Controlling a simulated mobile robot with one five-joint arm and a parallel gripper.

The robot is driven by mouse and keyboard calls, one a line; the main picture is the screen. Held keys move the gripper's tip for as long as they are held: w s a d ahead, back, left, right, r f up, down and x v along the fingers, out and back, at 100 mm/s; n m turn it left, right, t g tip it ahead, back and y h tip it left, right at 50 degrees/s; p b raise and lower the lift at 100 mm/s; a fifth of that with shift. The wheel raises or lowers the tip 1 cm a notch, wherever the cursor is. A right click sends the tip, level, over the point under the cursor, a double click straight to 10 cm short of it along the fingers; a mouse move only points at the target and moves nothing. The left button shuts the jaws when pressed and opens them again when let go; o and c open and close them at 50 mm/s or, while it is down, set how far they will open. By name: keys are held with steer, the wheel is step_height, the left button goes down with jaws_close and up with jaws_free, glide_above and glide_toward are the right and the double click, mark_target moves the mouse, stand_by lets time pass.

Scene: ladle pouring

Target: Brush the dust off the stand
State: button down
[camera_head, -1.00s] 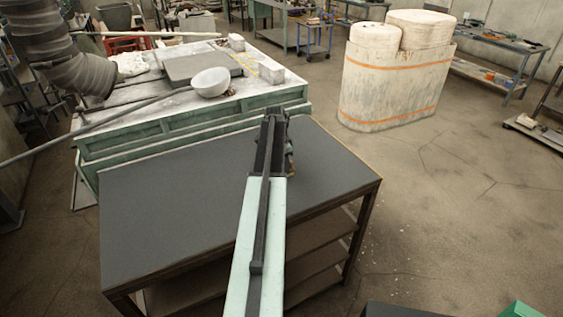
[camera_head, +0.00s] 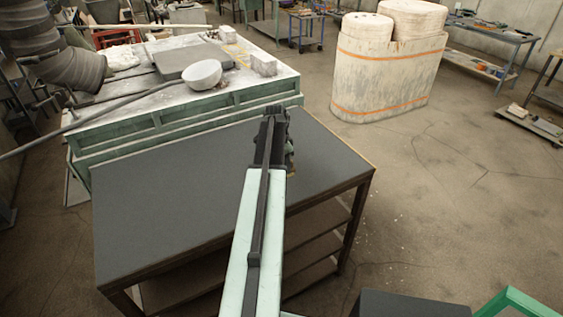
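A dark grey-topped stand with open shelves (camera_head: 165,215) is in front of me; its top looks bare, and I cannot make out dust on it. My arm reaches over it, and my gripper (camera_head: 274,115) is at its far edge, pointing away from me. The fingers are seen from behind and are dark, so I cannot tell if they are open or shut. A small brownish part shows at the right side of the wrist, too small to identify. I cannot make out a brush.
Behind the stand is a green-sided workbench (camera_head: 200,112) with a white ladle bowl (camera_head: 202,73), its long handle reaching left, a flat grey slab (camera_head: 185,60) and small blocks. A large pale oval vessel (camera_head: 385,80) stands at back right. The floor to the right is open.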

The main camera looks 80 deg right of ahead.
steer(key=shift+s+a+f, duration=0.1)
steer(key=shift+s+a, duration=1.7)
steer(key=shift+a, duration=0.25)
steer(key=shift+d+r+p, duration=0.1)
steer(key=shift+r+p, duration=0.25)
steer(key=shift+r, duration=0.05)
step_height(320, 180, up, 5)
steer(key=p, duration=0.5)
steer(key=shift+r, duration=0.1)
step_height(320, 180, up, 3)
steer(key=p, duration=0.3)
